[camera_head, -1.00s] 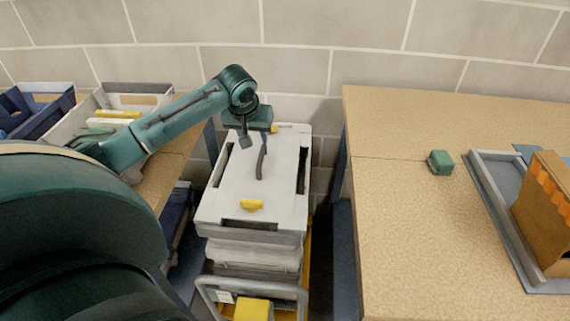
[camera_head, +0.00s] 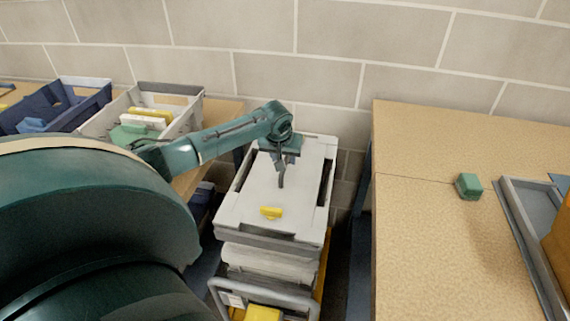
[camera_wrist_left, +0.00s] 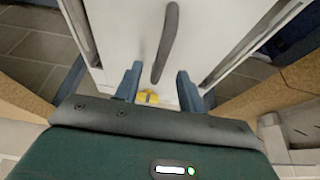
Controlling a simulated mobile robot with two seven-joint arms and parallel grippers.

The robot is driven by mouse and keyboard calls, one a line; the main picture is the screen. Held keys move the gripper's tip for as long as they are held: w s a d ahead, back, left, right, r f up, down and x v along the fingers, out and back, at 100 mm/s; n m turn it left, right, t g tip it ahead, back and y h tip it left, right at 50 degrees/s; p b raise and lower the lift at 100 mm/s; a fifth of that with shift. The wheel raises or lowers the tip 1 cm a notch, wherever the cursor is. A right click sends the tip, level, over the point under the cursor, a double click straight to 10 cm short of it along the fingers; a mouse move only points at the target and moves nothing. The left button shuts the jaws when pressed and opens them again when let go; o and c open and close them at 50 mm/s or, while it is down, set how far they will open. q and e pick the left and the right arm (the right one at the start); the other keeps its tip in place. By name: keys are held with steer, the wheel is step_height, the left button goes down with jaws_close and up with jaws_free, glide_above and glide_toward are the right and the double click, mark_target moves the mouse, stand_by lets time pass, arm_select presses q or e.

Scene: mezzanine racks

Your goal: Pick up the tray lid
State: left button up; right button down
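The tray lid (camera_head: 256,190) is a pale grey rectangular cover with dark side slots. It lies on top of a stack of grey trays. A dark curved handle (camera_head: 281,180) stands in its middle, and a yellow latch (camera_head: 271,212) sits at its near edge. My left gripper (camera_head: 279,160) is over the lid by the handle. In the left wrist view the lid (camera_wrist_left: 126,28) fills the middle, and the handle (camera_wrist_left: 167,42) lies ahead between the two blue-grey fingers. They are apart with nothing held between them. The right gripper is not in view.
The stack stands on a cart with a grey front bar (camera_head: 228,285), in a gap between two tables. The right table (camera_head: 430,240) holds a green block (camera_head: 468,186) and a grey tray (camera_head: 520,235). Grey (camera_head: 184,118) and blue (camera_head: 88,108) bins stand at left. A block wall is behind.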

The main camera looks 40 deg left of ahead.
arm_select(q)
steer(key=shift+x, duration=1.25)
steer(key=shift+c, duration=0.6)
jaws_close()
